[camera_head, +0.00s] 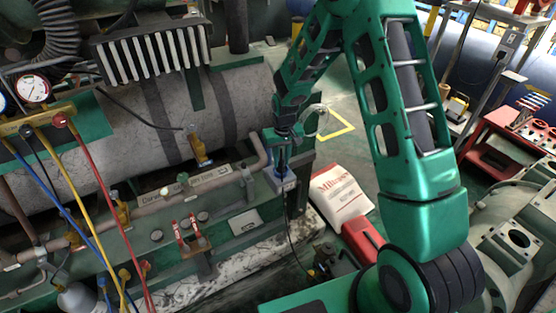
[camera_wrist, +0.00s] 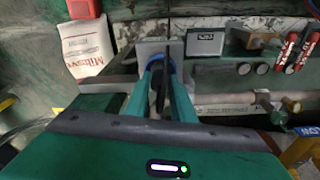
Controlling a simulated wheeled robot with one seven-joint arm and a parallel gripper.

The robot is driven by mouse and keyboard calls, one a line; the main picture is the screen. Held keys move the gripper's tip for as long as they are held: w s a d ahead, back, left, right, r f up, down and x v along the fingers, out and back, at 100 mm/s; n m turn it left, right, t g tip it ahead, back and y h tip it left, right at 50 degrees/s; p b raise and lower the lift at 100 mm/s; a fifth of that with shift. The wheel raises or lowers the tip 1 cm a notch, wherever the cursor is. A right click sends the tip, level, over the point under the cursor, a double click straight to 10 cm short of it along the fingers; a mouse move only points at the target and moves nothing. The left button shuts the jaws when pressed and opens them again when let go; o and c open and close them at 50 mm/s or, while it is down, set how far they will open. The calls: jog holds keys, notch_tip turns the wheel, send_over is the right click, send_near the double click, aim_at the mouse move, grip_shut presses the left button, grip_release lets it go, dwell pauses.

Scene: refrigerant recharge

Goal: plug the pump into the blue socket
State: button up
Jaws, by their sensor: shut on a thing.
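My gripper (camera_head: 281,160) points down at the blue socket (camera_head: 281,176) on the right end of the green bench. In the wrist view my gripper's two green fingers (camera_wrist: 165,75) are close together around a dark, narrow plug (camera_wrist: 163,85). The socket's blue rim (camera_wrist: 155,62) and grey housing show behind the fingertips. The plug is at the socket, but the fingers hide whether it is seated. A thin black cable (camera_head: 289,228) hangs from the socket area toward a dark pump-like machine (camera_head: 328,262) on the floor.
A white and red sack (camera_head: 340,192) and a red box (camera_head: 362,238) lie right of the bench. Gauge hoses (camera_head: 85,170) hang at the left. A large grey tank (camera_head: 160,120) lies behind.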

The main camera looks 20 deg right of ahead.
jog(key=shift+f, duration=0.65)
jog(key=o, duration=1)
